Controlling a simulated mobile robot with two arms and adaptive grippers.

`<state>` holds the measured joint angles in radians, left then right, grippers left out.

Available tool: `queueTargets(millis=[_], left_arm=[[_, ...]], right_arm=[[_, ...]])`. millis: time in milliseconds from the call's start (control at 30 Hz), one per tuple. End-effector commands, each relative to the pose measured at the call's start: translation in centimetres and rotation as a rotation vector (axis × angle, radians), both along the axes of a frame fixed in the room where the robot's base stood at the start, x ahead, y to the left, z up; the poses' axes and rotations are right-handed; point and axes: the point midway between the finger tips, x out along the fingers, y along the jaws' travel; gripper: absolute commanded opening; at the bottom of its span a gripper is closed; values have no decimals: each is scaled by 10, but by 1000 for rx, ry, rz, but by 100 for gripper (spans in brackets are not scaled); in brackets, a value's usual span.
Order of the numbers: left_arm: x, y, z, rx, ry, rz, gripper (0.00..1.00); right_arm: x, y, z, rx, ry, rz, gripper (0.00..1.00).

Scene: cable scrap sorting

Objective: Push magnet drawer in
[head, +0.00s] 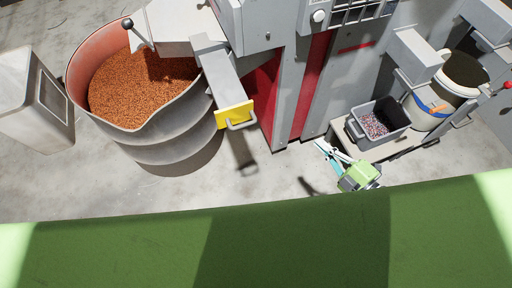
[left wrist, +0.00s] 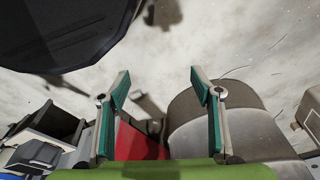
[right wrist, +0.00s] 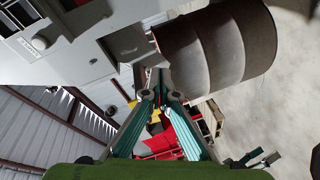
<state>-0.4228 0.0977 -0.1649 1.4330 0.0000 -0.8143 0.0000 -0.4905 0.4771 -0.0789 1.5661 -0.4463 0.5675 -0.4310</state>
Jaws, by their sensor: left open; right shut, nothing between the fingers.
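The magnet drawer is a long grey box (head: 221,75) with a yellow front plate (head: 234,116) and a grey bar handle (head: 241,125). It sticks out from the grey machine, beside the round drum. My right gripper (head: 325,148) is to the right of the drawer front and apart from it, with teal fingers. In the right wrist view its fingers (right wrist: 160,78) meet at the tips with nothing between them. My left gripper (left wrist: 159,82) shows only in the left wrist view, with its fingers wide apart and empty. I cannot surely pick out the drawer in either wrist view.
A drum (head: 170,145) full of copper granules stands left of the drawer. A pale bin (head: 25,95) is at far left. A grey crate (head: 392,113) of mixed bits and a bucket (head: 432,112) are at right. Clear concrete floor (head: 270,175) lies before the drawer.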

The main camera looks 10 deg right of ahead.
Motion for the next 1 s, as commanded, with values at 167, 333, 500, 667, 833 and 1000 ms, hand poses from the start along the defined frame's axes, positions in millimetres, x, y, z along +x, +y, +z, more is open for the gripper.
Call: queueTargets(millis=[167,333,500,667,833,1000], left_arm=[[19,-3,-33,-3,-21,4,59],[31,-4,-40,-4,-34,6,59],[35,-5,-39,-4,-39,7,59],[35,-5,-36,-4,-39,8,59],[35,-4,-37,-4,-38,8,59],[33,-4,-42,-3,-33,7,59]], right_arm=[[-16,44,17,-94,-256,231,0],[-45,80,38,-162,-452,411,0],[-66,98,51,-194,-558,510,0],[-68,107,57,-200,-582,531,0],[-56,128,63,-198,-584,529,0],[-37,159,68,-197,-583,528,0]])
